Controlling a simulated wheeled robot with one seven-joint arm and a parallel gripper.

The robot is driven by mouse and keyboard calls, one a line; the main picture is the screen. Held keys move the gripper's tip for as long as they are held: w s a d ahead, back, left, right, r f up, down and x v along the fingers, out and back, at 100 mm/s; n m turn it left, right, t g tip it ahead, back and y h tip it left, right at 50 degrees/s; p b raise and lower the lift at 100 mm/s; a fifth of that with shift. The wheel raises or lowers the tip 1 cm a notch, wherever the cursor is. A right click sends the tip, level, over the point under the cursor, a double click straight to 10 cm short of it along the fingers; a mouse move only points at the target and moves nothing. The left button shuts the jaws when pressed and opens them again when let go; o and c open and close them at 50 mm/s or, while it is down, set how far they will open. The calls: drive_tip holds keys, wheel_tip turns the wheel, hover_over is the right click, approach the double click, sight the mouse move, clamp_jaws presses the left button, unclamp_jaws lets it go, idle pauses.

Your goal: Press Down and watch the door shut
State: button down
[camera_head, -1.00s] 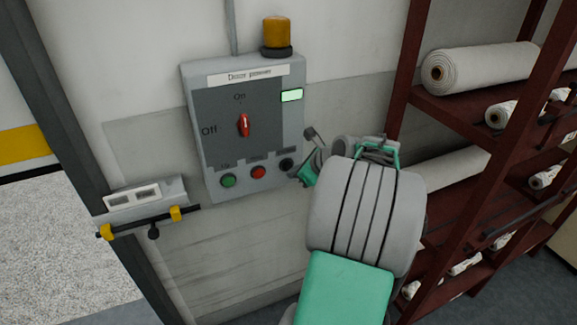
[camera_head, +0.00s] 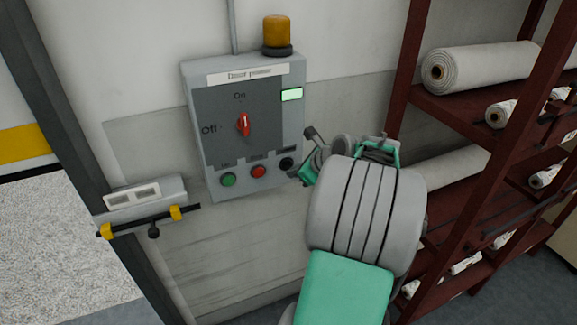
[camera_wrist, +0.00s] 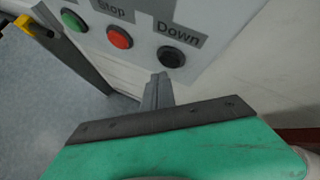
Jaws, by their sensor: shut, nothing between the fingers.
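The grey door control box (camera_head: 245,150) is on the wall, with a red switch (camera_head: 243,124) pointing up to On and a lit green indicator (camera_head: 291,95). Its lower row has a green button (camera_head: 228,179), a red Stop button (camera_head: 258,171) and the black Down button (camera_head: 286,163). The Down button (camera_wrist: 171,56) is clear in the wrist view, under its label. My gripper (camera_head: 298,174) is shut and empty, at the box's lower right. In the wrist view its fingertips (camera_wrist: 161,76) are just below the Down button; I cannot tell whether they touch it.
A dark red rack (camera_head: 450,112) with white rolls (camera_head: 480,65) stands close on the right. An amber lamp (camera_head: 277,33) sits above the box. The doorway with its dark frame (camera_head: 60,110) and a yellow-ended bar (camera_head: 150,220) is at left.

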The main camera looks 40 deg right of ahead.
drive_tip(key=shift+r, duration=0.1)
idle(0.7)
drive_tip(key=shift+w+d+p, duration=0.15)
drive_tip(key=shift+w+p, duration=0.25)
drive_tip(key=shift+p, duration=0.2)
